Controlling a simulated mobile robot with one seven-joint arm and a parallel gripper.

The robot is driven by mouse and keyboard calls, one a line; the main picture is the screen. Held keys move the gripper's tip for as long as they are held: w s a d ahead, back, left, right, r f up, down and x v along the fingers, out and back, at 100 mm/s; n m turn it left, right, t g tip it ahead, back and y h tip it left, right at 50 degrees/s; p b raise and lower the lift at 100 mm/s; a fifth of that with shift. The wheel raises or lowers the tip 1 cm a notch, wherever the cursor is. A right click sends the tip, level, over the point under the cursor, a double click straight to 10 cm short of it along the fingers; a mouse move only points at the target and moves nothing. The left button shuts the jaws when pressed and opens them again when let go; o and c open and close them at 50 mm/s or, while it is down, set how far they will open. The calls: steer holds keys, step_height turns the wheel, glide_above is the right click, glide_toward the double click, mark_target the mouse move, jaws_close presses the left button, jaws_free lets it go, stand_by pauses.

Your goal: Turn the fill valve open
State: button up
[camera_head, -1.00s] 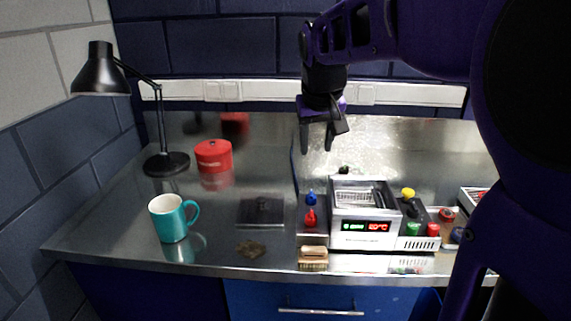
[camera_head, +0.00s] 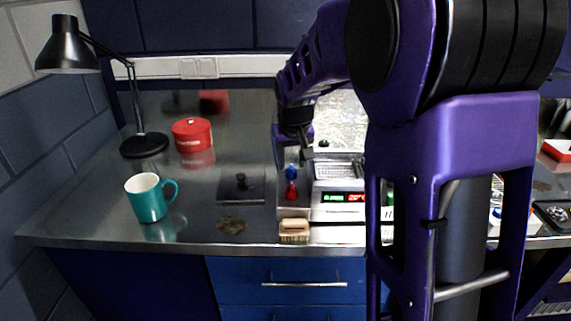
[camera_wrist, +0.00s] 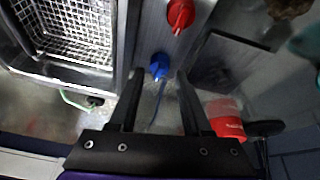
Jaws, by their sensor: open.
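Two small valve handles stand on a metal strip left of the cleaner. The blue one (camera_head: 292,170) is farther back and the red one (camera_head: 291,191) nearer the front edge. No label shows which is the fill valve. My gripper (camera_head: 303,157) is above and just behind the blue handle, pointing down. In the wrist view my gripper (camera_wrist: 159,74) is open and empty, and the blue handle (camera_wrist: 160,64) appears between its fingertips. I cannot tell whether they touch it. The red handle (camera_wrist: 180,14) lies beyond the fingertips.
The cleaner (camera_head: 340,212) with its wire basket (camera_wrist: 70,30) stands right beside the handles, partly hidden by my arm. A brush (camera_head: 294,231), a dark plate (camera_head: 241,188), a teal mug (camera_head: 147,198), a red tin (camera_head: 192,134) and a lamp (camera_head: 68,48) stand around. The left bench is mostly free.

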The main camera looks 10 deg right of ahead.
mark_target(291, 168)
steer(key=shift+x, duration=1.55)
jaws_close()
